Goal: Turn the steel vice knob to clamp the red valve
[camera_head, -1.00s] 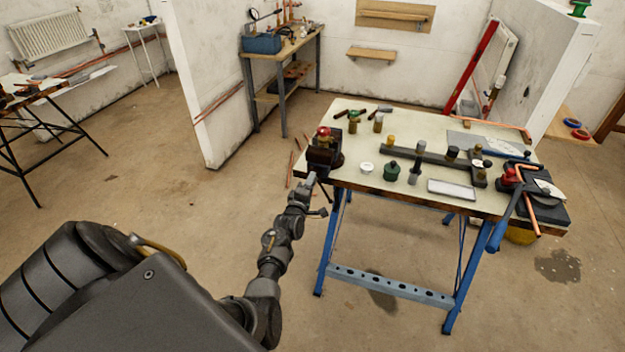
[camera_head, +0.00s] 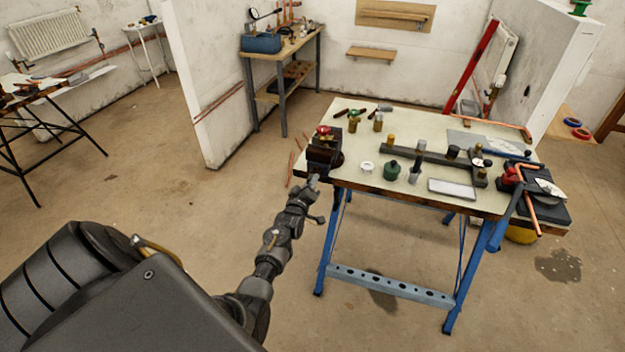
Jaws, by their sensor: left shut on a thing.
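The dark vice (camera_head: 323,152) sits at the left corner of the pale-topped workbench (camera_head: 372,153). The red valve (camera_head: 323,131) shows at the top of the vice jaws; whether they press on it cannot be told. My left gripper (camera_head: 313,184) reaches up from below to the front of the vice and is shut at the steel vice knob, which is mostly hidden by the fingers. My right gripper is not in view.
The bench top holds brass fittings (camera_head: 378,122), a white ring (camera_head: 367,167), a green-black pot (camera_head: 392,170), a dark bar (camera_head: 430,156) and a white tray (camera_head: 452,189). Blue bench legs (camera_head: 332,240) stand right of my left arm. Floor to the left is clear.

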